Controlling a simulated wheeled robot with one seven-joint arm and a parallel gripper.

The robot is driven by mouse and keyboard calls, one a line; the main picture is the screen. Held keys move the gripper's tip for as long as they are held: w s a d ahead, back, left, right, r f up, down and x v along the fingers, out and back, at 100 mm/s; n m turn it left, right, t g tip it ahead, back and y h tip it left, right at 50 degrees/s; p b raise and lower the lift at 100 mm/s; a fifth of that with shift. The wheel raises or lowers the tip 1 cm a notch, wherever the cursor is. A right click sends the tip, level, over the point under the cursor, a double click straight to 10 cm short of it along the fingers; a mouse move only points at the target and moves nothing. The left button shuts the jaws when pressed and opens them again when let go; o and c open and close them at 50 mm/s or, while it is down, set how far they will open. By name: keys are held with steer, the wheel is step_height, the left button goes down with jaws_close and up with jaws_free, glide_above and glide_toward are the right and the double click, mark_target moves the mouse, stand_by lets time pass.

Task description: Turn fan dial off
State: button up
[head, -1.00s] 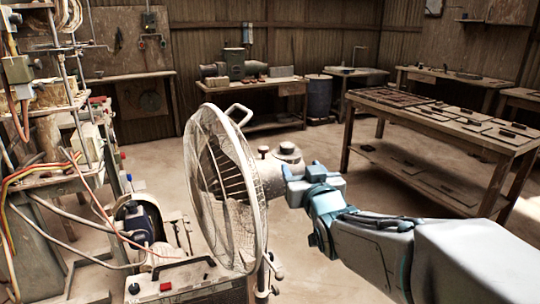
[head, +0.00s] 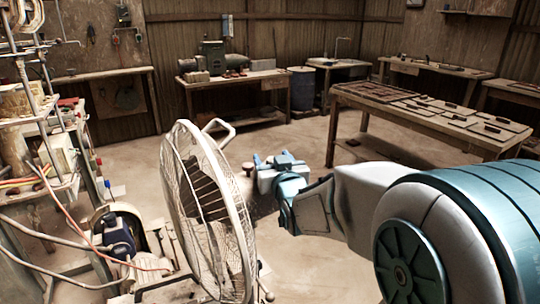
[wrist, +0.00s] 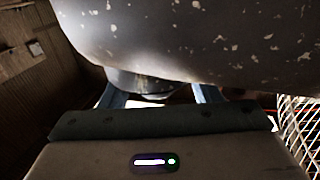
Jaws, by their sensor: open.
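The pedestal fan (head: 205,215) stands in the centre of the head view, its wire grille seen at an angle. Its worn, speckled motor housing (wrist: 200,35) fills the top of the wrist view. A dark round part (wrist: 140,82), which looks like the dial, juts below the housing, partly hidden. In the head view a small brown knob (head: 248,168) shows behind the grille. My gripper (head: 270,160) is just right of that knob. In the wrist view its open fingers (wrist: 158,94) lie either side of the dark round part; I cannot tell whether they touch it.
The fan's grille (wrist: 300,125) is close on the right in the wrist view. A cluttered rack with cables (head: 40,190) and a motor (head: 122,235) stand left of the fan. A wooden table (head: 440,115) with tiles stands at back right. The floor between is clear.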

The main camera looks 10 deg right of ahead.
steer(key=shift+d, duration=0.15)
steer(key=shift+c, duration=0.9)
steer(key=c, duration=0.8)
